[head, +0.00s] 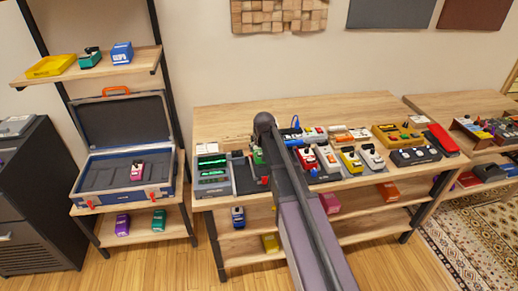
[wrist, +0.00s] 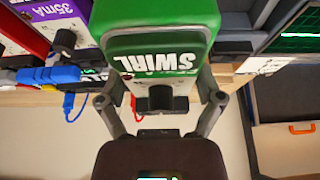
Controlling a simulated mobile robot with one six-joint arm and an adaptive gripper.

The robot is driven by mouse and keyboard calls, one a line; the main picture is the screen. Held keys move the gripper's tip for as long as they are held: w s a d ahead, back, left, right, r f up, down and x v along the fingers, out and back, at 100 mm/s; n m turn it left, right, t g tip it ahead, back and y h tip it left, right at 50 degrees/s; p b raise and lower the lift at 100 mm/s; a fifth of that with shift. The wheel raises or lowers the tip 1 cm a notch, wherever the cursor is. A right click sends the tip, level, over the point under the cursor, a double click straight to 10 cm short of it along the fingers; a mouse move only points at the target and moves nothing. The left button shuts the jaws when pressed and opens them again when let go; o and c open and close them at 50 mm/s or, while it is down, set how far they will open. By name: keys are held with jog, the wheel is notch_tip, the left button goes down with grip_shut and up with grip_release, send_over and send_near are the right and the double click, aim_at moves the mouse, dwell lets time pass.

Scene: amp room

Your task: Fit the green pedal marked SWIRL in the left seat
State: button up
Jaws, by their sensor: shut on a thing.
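The green pedal marked SWIRL (wrist: 158,28) fills the upper middle of the wrist view, its label upside down, with a black knob at its near end. My gripper (wrist: 160,88) is shut on it, one finger at each side. In the head view the green pedal (head: 258,157) shows only in part beside my arm, over the left part of the bench. A dark board area (head: 243,178) lies there, right of the meter with green displays (head: 211,174). I cannot make out the left seat clearly, nor whether the pedal touches it.
A purple unit marked 35mA (wrist: 60,22) and a blue plug (wrist: 58,74) are close beside the pedal. Several pedals crowd the bench (head: 225,120) to the right of my arm. An open case (head: 125,178) stands at the left; the bench's back strip is clear.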

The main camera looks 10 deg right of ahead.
jog(key=shift+f+b, duration=2.2)
jog(key=shift+f, duration=0.25)
jog(key=shift+f+b, duration=0.9)
dwell(1.7)
jog(key=o, duration=1.1)
jog(key=shift+c, duration=0.2)
jog(key=shift+r, duration=0.2)
jog(key=shift+r+p, duration=3.35)
jog(key=shift+p, duration=0.2)
